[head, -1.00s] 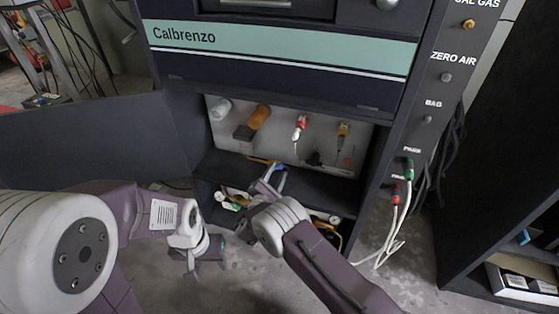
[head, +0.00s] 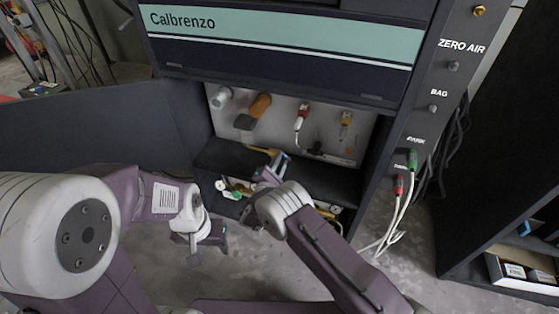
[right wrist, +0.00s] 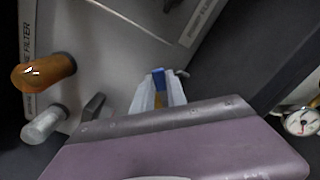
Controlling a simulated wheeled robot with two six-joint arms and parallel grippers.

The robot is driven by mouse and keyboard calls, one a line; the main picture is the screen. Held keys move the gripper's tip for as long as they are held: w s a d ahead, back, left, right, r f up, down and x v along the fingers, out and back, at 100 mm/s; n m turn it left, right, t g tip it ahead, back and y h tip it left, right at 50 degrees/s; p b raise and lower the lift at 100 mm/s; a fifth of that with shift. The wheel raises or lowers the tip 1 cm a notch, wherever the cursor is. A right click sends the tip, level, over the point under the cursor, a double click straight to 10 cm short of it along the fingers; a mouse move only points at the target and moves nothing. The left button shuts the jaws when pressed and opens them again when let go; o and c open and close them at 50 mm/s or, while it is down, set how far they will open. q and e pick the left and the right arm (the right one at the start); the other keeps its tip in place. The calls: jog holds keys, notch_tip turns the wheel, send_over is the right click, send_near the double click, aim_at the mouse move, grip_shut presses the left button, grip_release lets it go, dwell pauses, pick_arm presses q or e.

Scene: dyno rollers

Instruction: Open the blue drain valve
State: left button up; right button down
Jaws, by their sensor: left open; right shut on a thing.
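The blue drain valve shows as a small blue handle (right wrist: 158,79) between the pale fingers in the right wrist view, with a yellowish part below it. My right gripper (right wrist: 160,92) is shut on this blue handle. In the head view my right gripper (head: 276,166) reaches into the lower opening of the cabinet, below the light panel; the handle is mostly hidden there by the fingers. A yellow part (head: 261,150) shows just beside the fingertips. My left gripper (head: 208,243) is open and empty, in front of the cabinet at the lower left, above the floor.
The light panel (head: 335,142) carries an orange filter (head: 260,105), a clear one (head: 221,97) and a red-topped one (head: 302,115). Gauges (head: 221,185) stand low in the opening. An open door (head: 95,135) extends left. White hoses (head: 396,222) hang at the right.

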jog(key=shift+s+d+f+m+b, duration=0.15)
jog(key=shift+f+m+b, duration=0.1)
jog(key=shift+m, duration=0.5)
jog(key=shift+w+d+f+m+b, duration=0.15)
jog(key=shift+f+m, duration=0.15)
jog(key=shift+m, duration=0.5)
jog(key=shift+s+d+f+m+b, duration=0.15)
jog(key=shift+f+m+b, duration=0.1)
jog(key=shift+m, duration=0.5)
jog(key=c, duration=1.3)
grip_release()
jog(key=shift+c, duration=0.2)
jog(key=shift+f, duration=0.1)
